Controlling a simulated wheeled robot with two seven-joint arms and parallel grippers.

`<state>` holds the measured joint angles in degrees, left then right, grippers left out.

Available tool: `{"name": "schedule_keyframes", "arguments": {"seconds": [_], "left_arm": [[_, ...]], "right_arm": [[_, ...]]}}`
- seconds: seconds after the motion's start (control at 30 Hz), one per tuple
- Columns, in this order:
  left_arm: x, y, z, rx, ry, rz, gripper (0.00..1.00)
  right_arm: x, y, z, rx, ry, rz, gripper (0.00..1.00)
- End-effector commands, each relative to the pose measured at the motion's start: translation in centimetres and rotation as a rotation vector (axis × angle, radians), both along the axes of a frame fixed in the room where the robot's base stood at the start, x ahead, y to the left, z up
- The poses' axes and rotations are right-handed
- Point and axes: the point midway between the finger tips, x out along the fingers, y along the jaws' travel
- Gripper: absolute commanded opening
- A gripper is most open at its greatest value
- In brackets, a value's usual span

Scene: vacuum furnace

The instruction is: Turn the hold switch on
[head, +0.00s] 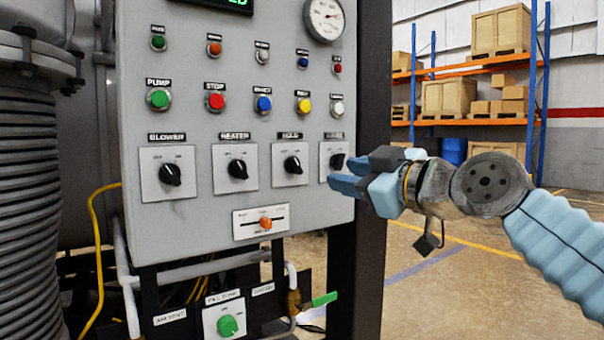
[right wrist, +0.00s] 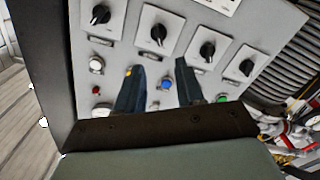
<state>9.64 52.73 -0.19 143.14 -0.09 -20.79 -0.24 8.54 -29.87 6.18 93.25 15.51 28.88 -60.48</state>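The hold switch (head: 292,165) is a black rotary knob on a white square plate, third in the row of switches under the label "HOLD". It also shows in the right wrist view (right wrist: 158,34), where the panel appears turned over. I cannot clearly read which mark its knob points to. My right gripper (head: 342,175) is in front of the panel by the fourth, rightmost switch, to the right of the hold switch and apart from it. In the right wrist view its two dark fingers (right wrist: 166,66) are spread with nothing between them. My left gripper is not in view.
The blower switch (head: 170,175), heater switch (head: 237,168) and partly covered fourth switch (head: 337,161) share the row. Several push buttons, such as the red stop button (head: 215,101), sit above. An orange slider (head: 265,223) is below. Floor right of the panel is open.

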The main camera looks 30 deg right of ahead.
Motion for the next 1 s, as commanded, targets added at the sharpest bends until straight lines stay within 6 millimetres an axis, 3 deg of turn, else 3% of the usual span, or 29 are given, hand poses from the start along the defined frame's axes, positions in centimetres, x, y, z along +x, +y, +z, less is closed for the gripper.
{"name": "schedule_keyframes", "arguments": {"seconds": [0.17, 0.6, 0.8, 1.0], "left_arm": [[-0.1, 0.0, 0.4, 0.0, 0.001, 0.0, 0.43], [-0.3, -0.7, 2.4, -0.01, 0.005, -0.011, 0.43], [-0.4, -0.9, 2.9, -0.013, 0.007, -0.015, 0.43], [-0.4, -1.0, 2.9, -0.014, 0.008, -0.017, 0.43]], "right_arm": [[1.4, 0.2, 0.5, -0.009, -0.005, 0.0, 0.37], [10.9, 0.8, 0.5, -0.004, -0.004, -0.001, 0.37], [13.0, 1.0, 0.4, -0.006, -0.006, -0.001, 0.37], [13.3, 1.0, 0.3, -0.005, -0.007, -0.002, 0.37]]}}
